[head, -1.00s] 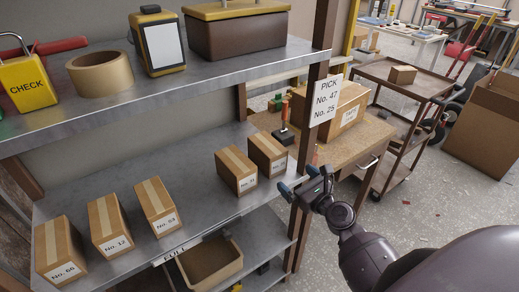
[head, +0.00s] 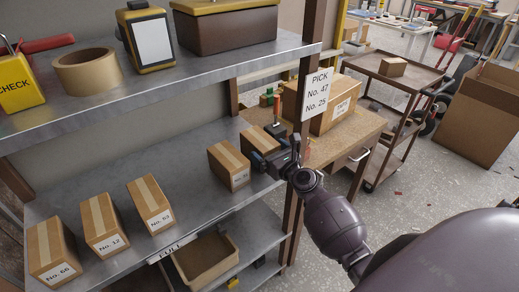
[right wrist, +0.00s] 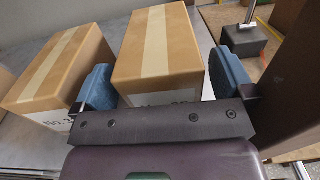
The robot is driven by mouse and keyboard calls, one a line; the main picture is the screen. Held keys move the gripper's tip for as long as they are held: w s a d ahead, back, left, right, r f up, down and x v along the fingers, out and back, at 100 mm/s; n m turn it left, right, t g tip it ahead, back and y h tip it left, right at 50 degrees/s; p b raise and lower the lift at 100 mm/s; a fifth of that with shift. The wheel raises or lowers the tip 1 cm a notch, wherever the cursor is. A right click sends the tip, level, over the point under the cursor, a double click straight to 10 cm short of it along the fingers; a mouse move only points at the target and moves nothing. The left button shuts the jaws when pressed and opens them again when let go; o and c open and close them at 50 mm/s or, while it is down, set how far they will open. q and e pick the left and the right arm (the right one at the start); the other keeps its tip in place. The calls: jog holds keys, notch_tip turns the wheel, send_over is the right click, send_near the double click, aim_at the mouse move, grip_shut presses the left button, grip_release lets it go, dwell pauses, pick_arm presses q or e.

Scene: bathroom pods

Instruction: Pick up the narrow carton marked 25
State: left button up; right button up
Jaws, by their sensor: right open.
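Several narrow brown cartons stand on the middle shelf. The rightmost carton (head: 258,138) is in front of my right gripper (head: 268,150), and its label is hidden in the head view. In the right wrist view this carton (right wrist: 160,45) sits between the two blue fingertips of the open right gripper (right wrist: 166,82). Its label is mostly covered by the gripper body, so I cannot read its number for sure. A neighbouring carton (head: 230,166) stands just left of it; it also shows in the right wrist view (right wrist: 60,70), close to the left finger. My left gripper is not in view.
Cartons marked 66 (head: 52,250), 12 (head: 104,224) and another (head: 150,204) stand further left. A pick sign (head: 318,92) listing 47 and 25 hangs on the shelf post. The upper shelf (head: 200,75) overhangs. A wooden table (head: 345,135) stands beyond.

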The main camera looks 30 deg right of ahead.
aim_at(254, 138)
jog(key=shift+w, duration=1.15)
jog(key=shift+c, duration=0.5)
jog(key=c, duration=0.9)
jog(key=shift+c, duration=0.7)
jog(key=shift+r, duration=0.15)
